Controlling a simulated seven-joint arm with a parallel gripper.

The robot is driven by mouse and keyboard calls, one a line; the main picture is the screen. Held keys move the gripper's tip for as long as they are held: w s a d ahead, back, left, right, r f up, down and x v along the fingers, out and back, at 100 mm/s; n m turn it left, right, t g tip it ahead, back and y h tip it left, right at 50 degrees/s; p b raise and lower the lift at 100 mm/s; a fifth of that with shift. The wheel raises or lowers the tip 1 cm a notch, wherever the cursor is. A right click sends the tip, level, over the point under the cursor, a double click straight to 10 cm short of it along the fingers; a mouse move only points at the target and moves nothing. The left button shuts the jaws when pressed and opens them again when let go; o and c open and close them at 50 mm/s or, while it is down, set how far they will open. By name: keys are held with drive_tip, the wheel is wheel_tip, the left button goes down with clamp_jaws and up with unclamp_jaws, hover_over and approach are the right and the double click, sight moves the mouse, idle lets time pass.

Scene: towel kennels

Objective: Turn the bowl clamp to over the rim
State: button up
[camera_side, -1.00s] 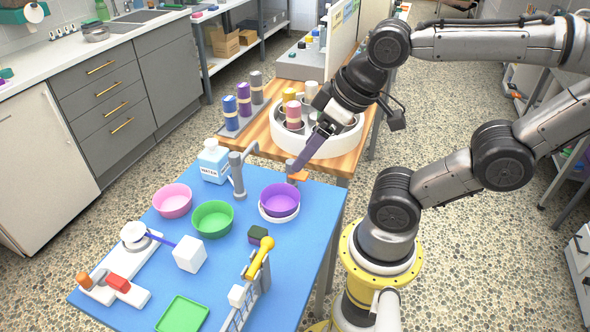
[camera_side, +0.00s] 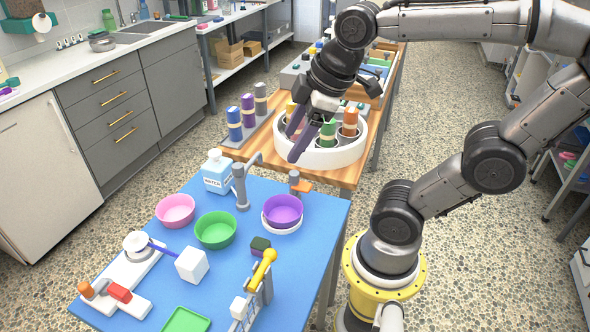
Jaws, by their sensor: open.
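The bowl clamp (camera_side: 301,187), a short grey post with an orange arm, stands at the far right corner of the blue table. Its orange arm points right and is not over the rim of the purple bowl (camera_side: 283,209). The purple bowl sits upright in a white ring (camera_side: 283,230) just in front of the clamp. My gripper (camera_side: 291,146) is open and empty, its dark purple fingers apart. In the picture it is above the clamp, in front of the white round carousel (camera_side: 343,158).
A grey post with a bent arm (camera_side: 240,188) stands left of the clamp, beside a water bottle (camera_side: 217,172). Pink (camera_side: 176,211) and green (camera_side: 215,230) bowls are on the left. A yellow-topped lever (camera_side: 263,268) stands in front. Rolled towels fill the carousel.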

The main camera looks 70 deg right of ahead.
drive_tip(key=w+d+n+g, duration=0.1)
drive_tip(key=w+d, duration=0.2)
drive_tip(key=w, duration=0.1)
drive_tip(key=m+g, duration=0.1)
drive_tip(key=g, duration=0.3)
hover_over(295, 173)
wheel_tip(295, 173, down, 10)
drive_tip(key=shift+y, duration=0.3)
wheel_tip(295, 173, down, 13)
drive_tip(key=shift+w+f, duration=0.1)
clamp_jaws()
